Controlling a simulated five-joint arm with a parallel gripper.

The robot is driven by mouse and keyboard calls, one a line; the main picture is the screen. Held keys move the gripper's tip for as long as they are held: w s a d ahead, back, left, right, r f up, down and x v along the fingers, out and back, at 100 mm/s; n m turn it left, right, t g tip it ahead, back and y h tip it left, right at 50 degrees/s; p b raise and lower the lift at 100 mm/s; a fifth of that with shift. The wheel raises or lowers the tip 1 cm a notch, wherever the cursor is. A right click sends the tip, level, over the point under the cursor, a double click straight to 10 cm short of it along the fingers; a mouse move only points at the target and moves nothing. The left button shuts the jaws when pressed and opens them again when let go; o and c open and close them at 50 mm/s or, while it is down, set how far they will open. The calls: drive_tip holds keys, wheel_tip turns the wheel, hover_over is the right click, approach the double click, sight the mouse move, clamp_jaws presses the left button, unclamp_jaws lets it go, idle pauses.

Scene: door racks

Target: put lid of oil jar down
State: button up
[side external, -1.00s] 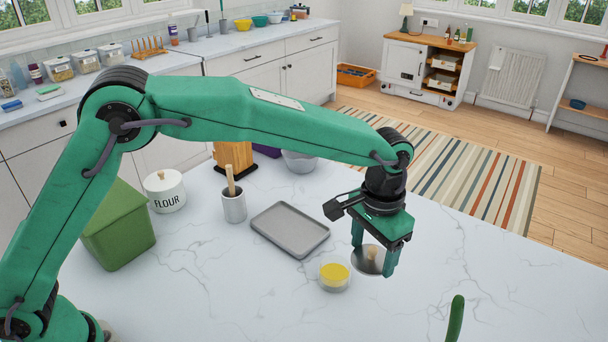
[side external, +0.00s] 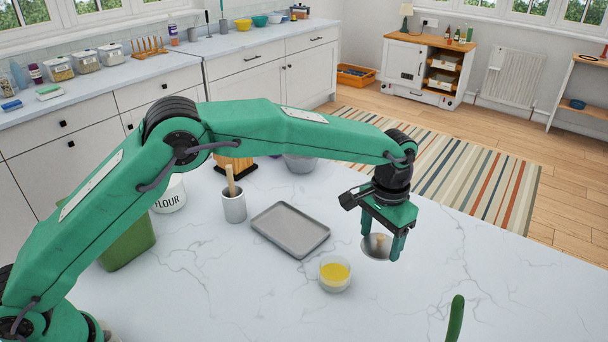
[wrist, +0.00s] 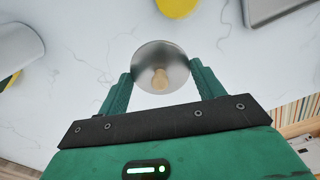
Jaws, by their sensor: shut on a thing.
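A round metal lid with a wooden knob (side external: 373,250) is between the fingers of my gripper (side external: 380,244). My gripper is shut on it. In the wrist view the lid (wrist: 160,52) lies between the two green fingertips, with its knob facing the camera. The lid looks raised above the counter, but its exact height is hard to tell. A small clear jar of yellow oil (side external: 334,273) stands open on the counter, left of and nearer than the lid. Its yellow contents show at the top edge of the wrist view (wrist: 177,5).
A grey tray (side external: 290,229) lies behind and left of the jar. A grey pot with a wooden handle (side external: 233,207) stands further left. A green object (side external: 455,318) stands at the front right.

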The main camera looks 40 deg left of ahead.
drive_tip(key=w+a+f, duration=0.1)
drive_tip(key=w, duration=0.1)
drive_tip(key=w+a+f, duration=0.4)
drive_tip(key=w, duration=0.1)
drive_tip(key=shift+f, duration=2.1)
drive_tip(key=shift+f, duration=0.15)
drive_tip(key=o, duration=0.9)
drive_tip(key=shift+o, duration=0.2)
wheel_tip(320, 180, up, 12)
drive_tip(key=shift+r, duration=0.2)
